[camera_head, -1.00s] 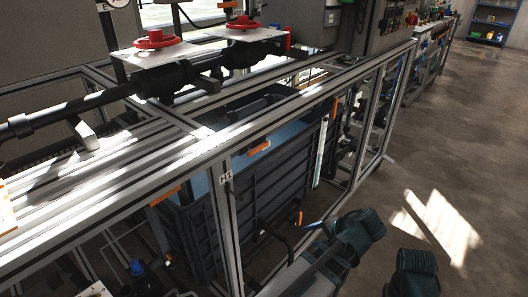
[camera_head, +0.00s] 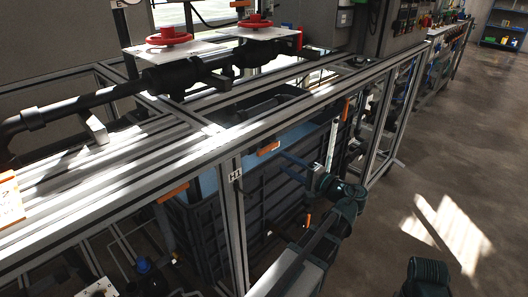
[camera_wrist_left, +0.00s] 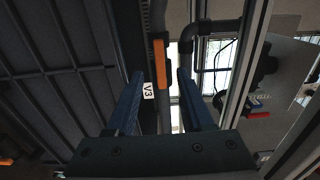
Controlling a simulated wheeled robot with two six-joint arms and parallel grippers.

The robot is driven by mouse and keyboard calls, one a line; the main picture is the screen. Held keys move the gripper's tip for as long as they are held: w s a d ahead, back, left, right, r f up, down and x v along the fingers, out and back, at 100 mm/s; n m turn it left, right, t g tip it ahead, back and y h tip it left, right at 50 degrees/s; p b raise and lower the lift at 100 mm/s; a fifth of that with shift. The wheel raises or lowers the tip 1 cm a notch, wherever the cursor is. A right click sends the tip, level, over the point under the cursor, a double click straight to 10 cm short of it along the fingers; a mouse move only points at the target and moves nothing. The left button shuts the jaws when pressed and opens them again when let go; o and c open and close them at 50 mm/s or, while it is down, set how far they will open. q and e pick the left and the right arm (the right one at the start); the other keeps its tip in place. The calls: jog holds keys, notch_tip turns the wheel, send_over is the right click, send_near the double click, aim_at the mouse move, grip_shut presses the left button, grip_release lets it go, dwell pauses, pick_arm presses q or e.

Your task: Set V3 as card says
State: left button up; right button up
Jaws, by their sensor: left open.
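The V3 label (camera_wrist_left: 148,91) shows in the left wrist view beside an orange lever handle (camera_wrist_left: 160,60). My left gripper (camera_wrist_left: 160,73) is open, with one blue finger on each side of the handle's line. I cannot tell whether either finger touches it. In the head view my left gripper (camera_head: 288,163) reaches in front of the dark ribbed tank, close to an orange handle (camera_head: 268,147) at the tank's upper edge. Another orange handle (camera_head: 173,193) is further left and one (camera_head: 346,110) further right. No readable card shows.
A metal frame rail (camera_head: 300,108) runs above the ribbed tank (camera_head: 210,232), with an upright post (camera_head: 233,225) nearby. Red handwheels (camera_head: 169,36) (camera_head: 254,21) stand on top. An orange-edged plate (camera_head: 10,198) is at the left edge. Open floor (camera_head: 455,160) lies right.

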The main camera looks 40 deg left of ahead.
aim_at(266, 152)
pick_arm(q)
jog(key=shift+w+a, duration=0.15)
jog(key=shift+a, duration=1.45)
jog(key=shift+w+a, duration=0.15)
jog(key=shift+a, duration=1.5)
jog(key=shift+w+a, duration=0.15)
jog(key=shift+a, duration=1.45)
grip_shut()
